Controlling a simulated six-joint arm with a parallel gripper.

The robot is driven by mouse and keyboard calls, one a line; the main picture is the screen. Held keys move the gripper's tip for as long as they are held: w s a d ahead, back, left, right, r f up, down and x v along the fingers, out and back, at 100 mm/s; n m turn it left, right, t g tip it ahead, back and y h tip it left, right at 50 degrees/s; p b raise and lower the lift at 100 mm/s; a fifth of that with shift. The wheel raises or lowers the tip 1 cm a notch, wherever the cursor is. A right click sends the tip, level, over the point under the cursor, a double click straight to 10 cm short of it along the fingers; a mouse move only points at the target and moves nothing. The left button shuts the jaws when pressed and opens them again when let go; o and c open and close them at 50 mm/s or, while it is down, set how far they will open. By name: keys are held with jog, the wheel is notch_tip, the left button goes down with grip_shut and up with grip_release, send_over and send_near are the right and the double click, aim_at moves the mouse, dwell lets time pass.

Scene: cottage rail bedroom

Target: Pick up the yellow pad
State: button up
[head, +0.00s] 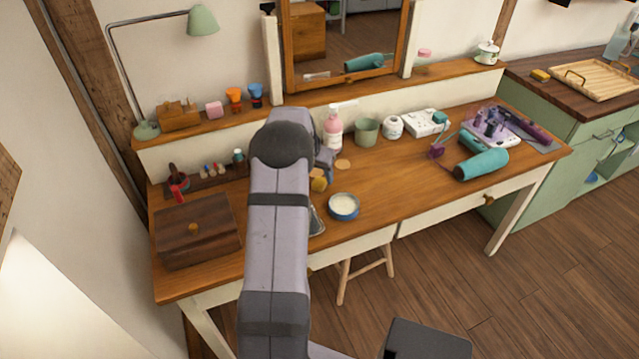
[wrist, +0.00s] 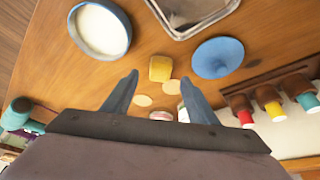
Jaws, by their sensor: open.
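The yellow pad (wrist: 160,68) is a small rounded block lying on the wooden desk, between and just beyond my fingertips in the wrist view. In the head view a yellow piece (head: 319,184), which looks like the same pad, shows just below my gripper (head: 323,168), partly hidden by it. My gripper (wrist: 160,77) is open, its two blue-grey fingers spread with nothing held between them. I cannot tell how high the fingertips are above the desk.
A blue tin of cream (wrist: 100,28), a metal-rimmed tray (wrist: 190,12) and a blue disc (wrist: 217,57) surround the pad. A pink pump bottle (head: 333,132) and green cup (head: 366,132) stand behind; a wooden box (head: 195,232) is left.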

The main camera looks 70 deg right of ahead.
aim_at(319, 181)
jog(key=shift+p+x, duration=0.5)
jog(key=shift+x, duration=1.4)
jog(key=shift+d, duration=0.1)
jog(key=c, duration=1.2)
jog(key=shift+r, duration=0.1)
notch_tip(319, 181, up, 10)
jog(key=b, duration=0.2)
